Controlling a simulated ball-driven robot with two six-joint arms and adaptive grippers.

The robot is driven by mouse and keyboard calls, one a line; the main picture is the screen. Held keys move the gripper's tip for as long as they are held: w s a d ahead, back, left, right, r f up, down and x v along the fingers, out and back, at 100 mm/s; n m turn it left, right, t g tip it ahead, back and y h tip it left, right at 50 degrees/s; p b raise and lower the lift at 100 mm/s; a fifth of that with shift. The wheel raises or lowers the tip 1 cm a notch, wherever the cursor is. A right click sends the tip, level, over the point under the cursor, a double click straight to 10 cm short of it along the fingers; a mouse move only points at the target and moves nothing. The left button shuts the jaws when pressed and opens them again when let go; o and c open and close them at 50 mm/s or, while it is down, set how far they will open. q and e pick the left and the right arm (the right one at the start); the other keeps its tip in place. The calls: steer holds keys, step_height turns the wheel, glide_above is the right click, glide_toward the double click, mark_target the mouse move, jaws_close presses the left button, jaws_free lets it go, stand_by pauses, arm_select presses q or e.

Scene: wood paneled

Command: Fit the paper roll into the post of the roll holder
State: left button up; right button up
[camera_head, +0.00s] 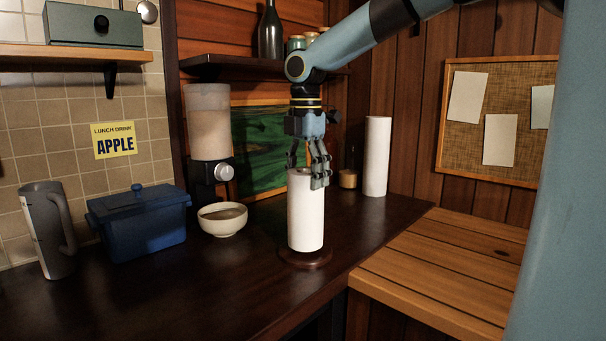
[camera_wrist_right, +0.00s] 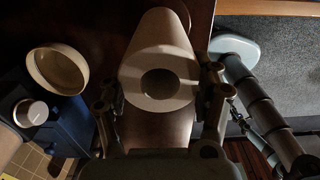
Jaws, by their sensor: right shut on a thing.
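The white paper roll (camera_head: 306,218) stands upright at the middle of the dark counter. The round brown base of the roll holder (camera_head: 305,258) shows directly under it. The holder's post is not visible. I cannot tell whether the roll's lower end touches the base. My right gripper (camera_head: 309,177) comes down from above and is shut on the upper end of the roll. In the right wrist view the roll's open end (camera_wrist_right: 178,52) lies between the fingers (camera_wrist_right: 160,98), and its core hole looks dark. My left gripper is not in view.
A second white roll (camera_head: 377,157) stands at the back right. A cream bowl (camera_head: 222,219), a blue box (camera_head: 138,224), a grey mug (camera_head: 46,232) and a dispenser (camera_head: 209,135) are to the left. A wooden ledge (camera_head: 440,270) adjoins the counter at right.

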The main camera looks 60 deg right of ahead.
steer(key=shift+f+b, duration=0.55)
steer(key=shift+f, duration=0.1)
steer(key=o, duration=1.4)
steer(key=shift+c, duration=0.2)
steer(key=shift+r, duration=0.3)
step_height(320, 180, up, 12)
steer(key=shift+f, duration=0.25)
steer(key=shift+f, duration=0.1)
